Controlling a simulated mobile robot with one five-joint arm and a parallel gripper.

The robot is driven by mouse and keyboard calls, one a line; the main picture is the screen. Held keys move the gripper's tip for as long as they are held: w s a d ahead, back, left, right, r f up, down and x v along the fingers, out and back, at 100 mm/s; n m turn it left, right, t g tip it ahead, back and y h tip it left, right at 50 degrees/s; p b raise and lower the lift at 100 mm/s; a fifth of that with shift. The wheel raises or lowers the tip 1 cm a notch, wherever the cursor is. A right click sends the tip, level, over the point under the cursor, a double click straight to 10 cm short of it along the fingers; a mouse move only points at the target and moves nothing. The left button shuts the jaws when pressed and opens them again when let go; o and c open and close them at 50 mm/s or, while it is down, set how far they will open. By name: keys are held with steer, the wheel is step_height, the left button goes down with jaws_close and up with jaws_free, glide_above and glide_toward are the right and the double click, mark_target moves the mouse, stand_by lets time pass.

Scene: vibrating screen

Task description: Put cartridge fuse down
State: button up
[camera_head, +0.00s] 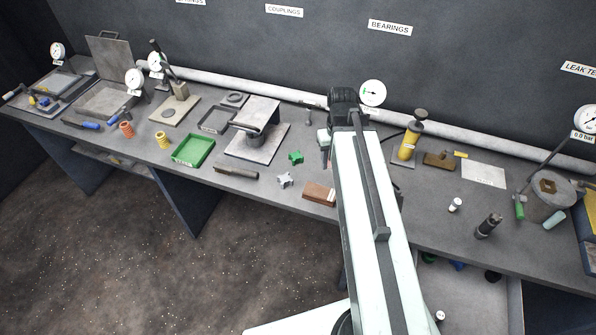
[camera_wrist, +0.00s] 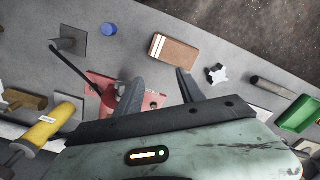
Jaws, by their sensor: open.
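My gripper (camera_wrist: 160,78) is open in the wrist view, with its two dark fingers apart and nothing seen between them. It points down at the bench, over the edge of a red plate (camera_wrist: 128,88). In the head view my arm reaches over the bench and hides most of the gripper. I cannot pick out a cartridge fuse for sure. A small white cylinder with a dark band (camera_head: 455,205) stands on the bench right of my arm and may be it; it is apart from the gripper.
A brown block (camera_wrist: 173,49) with white stripes, a blue cylinder (camera_wrist: 109,30) and a pale star knob (camera_wrist: 216,74) lie near the fingers. A yellow cylinder (camera_head: 408,146) stands right of my arm. A green tray (camera_head: 194,151) is at left. Bare bench lies around the white cylinder.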

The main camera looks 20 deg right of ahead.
steer(key=a, duration=1.4)
steer(key=shift+s+a+n, duration=0.2)
steer(key=shift+s+n, duration=0.1)
steer(key=shift+s, duration=0.15)
steer(key=shift+o, duration=0.5)
steer(key=shift+w+d, duration=0.1)
steer(key=shift+d, duration=0.05)
